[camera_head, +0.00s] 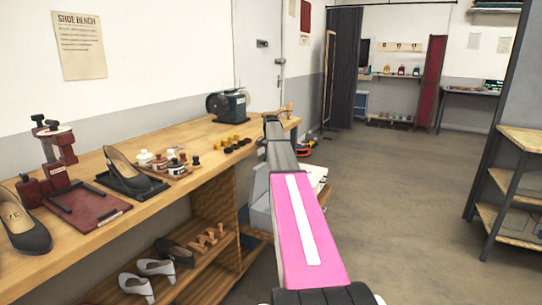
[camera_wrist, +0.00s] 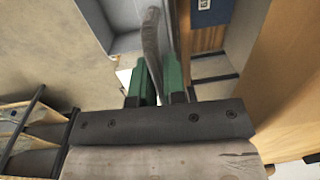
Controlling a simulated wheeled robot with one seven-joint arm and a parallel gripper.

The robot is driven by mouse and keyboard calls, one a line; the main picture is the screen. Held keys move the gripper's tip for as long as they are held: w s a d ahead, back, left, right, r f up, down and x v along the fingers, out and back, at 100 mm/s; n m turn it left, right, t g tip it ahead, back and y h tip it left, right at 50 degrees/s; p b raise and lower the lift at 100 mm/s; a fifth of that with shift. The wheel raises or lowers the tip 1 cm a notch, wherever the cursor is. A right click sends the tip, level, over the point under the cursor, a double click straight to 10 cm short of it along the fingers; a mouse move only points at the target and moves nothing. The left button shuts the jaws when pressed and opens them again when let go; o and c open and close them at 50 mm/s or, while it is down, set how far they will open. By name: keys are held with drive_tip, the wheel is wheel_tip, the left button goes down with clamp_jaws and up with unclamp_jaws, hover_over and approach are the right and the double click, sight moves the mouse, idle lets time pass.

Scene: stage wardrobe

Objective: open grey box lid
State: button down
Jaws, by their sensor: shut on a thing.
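My gripper (camera_wrist: 157,82) shows in the wrist view with its green fingers shut on a curved grey strip (camera_wrist: 152,40). The strip looks like the lid's edge or handle; I cannot tell which. Grey-blue walls of what looks like the grey box (camera_wrist: 122,43) are beside it, to the left of the fingers. How far the lid is raised cannot be told. In the head view my pink and grey arm reaches forward past the bench's right end and covers most of that area. The fingertips are not clearly visible there.
A wooden shoe bench (camera_head: 85,235) runs along the left wall, holding shoes, polish jars and a dark green machine (camera_head: 228,105). Its lower shelf (camera_head: 205,272) holds more shoes. A shelf rack (camera_head: 515,185) stands at right. The floor (camera_head: 410,190) between is clear.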

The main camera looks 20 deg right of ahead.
drive_tip(key=c, duration=1.2)
unclamp_jaws()
drive_tip(key=r, duration=1)
drive_tip(key=shift+s+d+r, duration=0.2)
drive_tip(key=shift+s+r, duration=0.05)
drive_tip(key=shift+r, duration=0.1)
